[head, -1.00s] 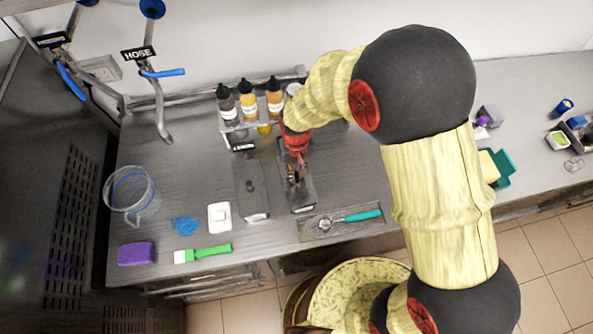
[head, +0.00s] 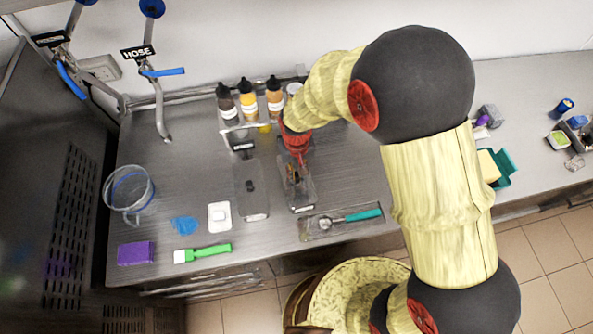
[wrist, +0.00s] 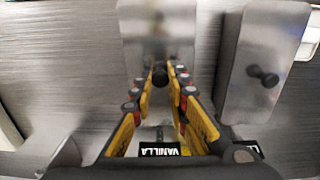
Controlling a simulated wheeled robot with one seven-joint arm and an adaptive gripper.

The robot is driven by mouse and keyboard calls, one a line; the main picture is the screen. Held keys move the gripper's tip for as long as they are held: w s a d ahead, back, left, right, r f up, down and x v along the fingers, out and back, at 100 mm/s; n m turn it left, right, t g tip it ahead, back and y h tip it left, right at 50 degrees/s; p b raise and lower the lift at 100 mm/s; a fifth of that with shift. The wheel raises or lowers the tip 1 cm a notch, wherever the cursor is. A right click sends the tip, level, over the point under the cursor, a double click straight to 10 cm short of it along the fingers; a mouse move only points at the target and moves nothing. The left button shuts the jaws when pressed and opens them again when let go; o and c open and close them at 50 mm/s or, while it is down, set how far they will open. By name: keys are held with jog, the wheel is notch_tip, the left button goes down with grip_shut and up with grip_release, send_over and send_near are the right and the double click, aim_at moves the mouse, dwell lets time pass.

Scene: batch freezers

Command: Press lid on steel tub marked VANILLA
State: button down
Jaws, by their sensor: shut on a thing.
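The steel tub marked VANILLA stands on the counter below my gripper, and its VANILLA label (wrist: 160,149) shows in the wrist view. Its grey steel lid (wrist: 145,32) has a small black knob. My gripper (wrist: 160,78) points down over it, its yellow fingers closed around the knob. In the head view my gripper (head: 295,172) covers part of the lid and tub (head: 299,198). I cannot tell whether the lid is fully seated. A second lidded steel tub (head: 251,195) stands close on the left; it is at the right in the wrist view (wrist: 262,70).
Sauce bottles (head: 250,100) stand in a rack behind the tubs. A scoop with a teal handle (head: 350,217) lies in front. A clear jug (head: 130,190), blue cloth (head: 184,225), white container (head: 219,215), green brush (head: 205,253) and purple sponge (head: 136,253) are on the left.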

jog(key=c, duration=1.7)
grip_release()
jog(key=o, duration=0.3)
jog(key=shift+o, duration=1.1)
jog(key=shift+r, duration=0.1)
jog(key=shift+r+p, duration=2.25)
jog(key=shift+r, duration=1.2)
jog(key=shift+c, duration=1.2)
